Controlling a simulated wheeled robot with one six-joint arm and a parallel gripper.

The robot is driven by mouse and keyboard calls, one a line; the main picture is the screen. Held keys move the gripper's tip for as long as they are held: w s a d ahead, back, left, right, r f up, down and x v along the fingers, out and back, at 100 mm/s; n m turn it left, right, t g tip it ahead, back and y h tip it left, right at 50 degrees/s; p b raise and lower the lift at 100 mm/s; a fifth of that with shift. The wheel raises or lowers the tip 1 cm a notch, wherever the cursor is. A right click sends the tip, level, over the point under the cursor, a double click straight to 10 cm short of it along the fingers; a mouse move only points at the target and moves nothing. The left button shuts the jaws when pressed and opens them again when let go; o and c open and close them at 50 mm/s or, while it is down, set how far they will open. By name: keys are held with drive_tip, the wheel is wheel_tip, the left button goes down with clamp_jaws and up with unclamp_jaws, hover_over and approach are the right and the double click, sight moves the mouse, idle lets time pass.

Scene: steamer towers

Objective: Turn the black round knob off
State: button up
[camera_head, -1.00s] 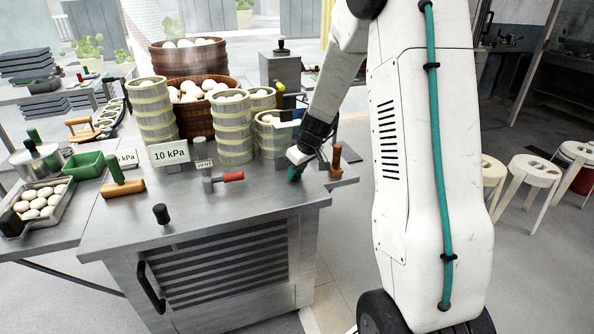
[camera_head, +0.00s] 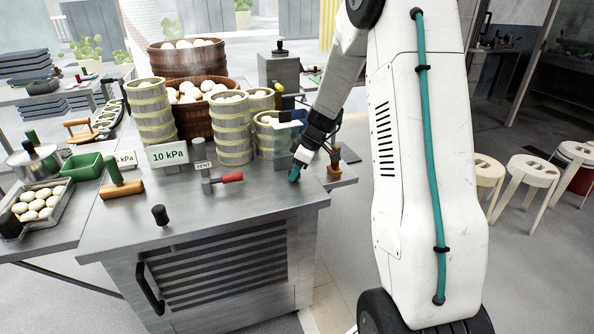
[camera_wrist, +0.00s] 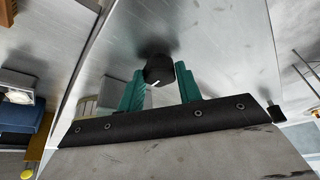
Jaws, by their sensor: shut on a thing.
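The black round knob (camera_wrist: 158,68) sits on the steel surface in the wrist view, with a short white mark on its face. My gripper (camera_wrist: 161,80) has its two teal fingers on either side of the knob and is shut on it. In the head view my gripper (camera_head: 294,173) is down at the right front part of the steel counter (camera_head: 240,205). The knob is hidden by the gripper there.
Steamer towers (camera_head: 233,130) stand behind. A black-topped peg (camera_head: 160,214) and a 10 kPa sign (camera_head: 168,155) are further left.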

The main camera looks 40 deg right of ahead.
drive_tip(key=shift+s+f, duration=0.15)
drive_tip(key=o, duration=1)
drive_tip(key=shift+d+r, duration=0.1)
drive_tip(key=shift+r, duration=0.4)
drive_tip(key=v, duration=0.7)
drive_tip(key=shift+s, duration=0.1)
